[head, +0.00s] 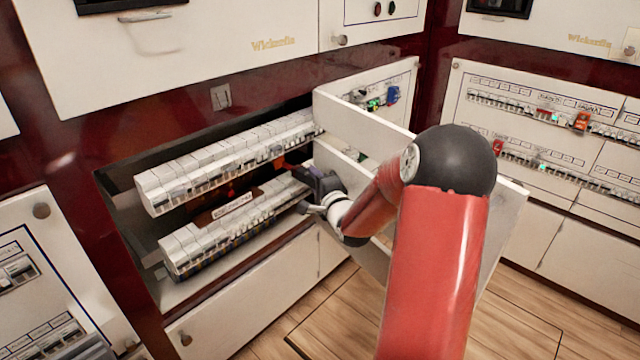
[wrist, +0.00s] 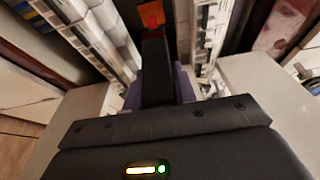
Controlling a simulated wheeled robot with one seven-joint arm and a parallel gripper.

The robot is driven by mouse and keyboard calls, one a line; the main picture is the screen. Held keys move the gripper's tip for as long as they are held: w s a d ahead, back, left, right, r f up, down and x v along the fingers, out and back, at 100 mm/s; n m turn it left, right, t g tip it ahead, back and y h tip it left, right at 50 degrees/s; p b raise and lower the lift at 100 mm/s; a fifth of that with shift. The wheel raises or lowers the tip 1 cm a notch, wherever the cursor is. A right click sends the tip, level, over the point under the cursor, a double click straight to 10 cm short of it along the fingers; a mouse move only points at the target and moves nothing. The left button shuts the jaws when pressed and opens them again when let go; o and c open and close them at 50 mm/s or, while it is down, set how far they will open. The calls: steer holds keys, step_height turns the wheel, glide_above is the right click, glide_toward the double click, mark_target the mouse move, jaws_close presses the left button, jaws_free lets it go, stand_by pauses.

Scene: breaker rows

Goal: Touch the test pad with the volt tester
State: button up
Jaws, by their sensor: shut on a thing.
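My gripper (head: 306,190) reaches into the open cabinet bay between the two breaker rows, at their right end. In the wrist view, my gripper (wrist: 157,88) is shut on a dark bar-shaped thing, which I take for the volt tester (wrist: 156,65). It points away from the wrist into the gap between the rows. An orange-red patch (wrist: 151,14) shows at its far end; I cannot tell whether it is part of the tester or a surface behind it. I cannot make out the test pad for sure, nor any contact with it.
The upper breaker row (head: 225,160) and lower breaker row (head: 235,226) flank my gripper closely. A white label plate (head: 232,204) sits between them. More breaker panels (head: 540,130) are at the right; wooden floor (head: 330,318) shows below.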

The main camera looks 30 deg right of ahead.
steer(key=shift+w+a, duration=0.3)
steer(key=shift+w, duration=0.4)
stand_by(0.3)
steer(key=shift+w+a+r, duration=0.1)
stand_by(1.1)
steer(key=s+d, duration=0.1)
steer(key=s, duration=0.3)
steer(key=s+d+p, duration=0.1)
steer(key=s+d, duration=0.1)
steer(key=s, duration=0.2)
steer(key=s+d+p, duration=0.1)
steer(key=s+d, duration=0.1)
steer(key=s, duration=0.3)
steer(key=shift+s, duration=0.1)
steer(key=shift+s, duration=0.1)
stand_by(0.4)
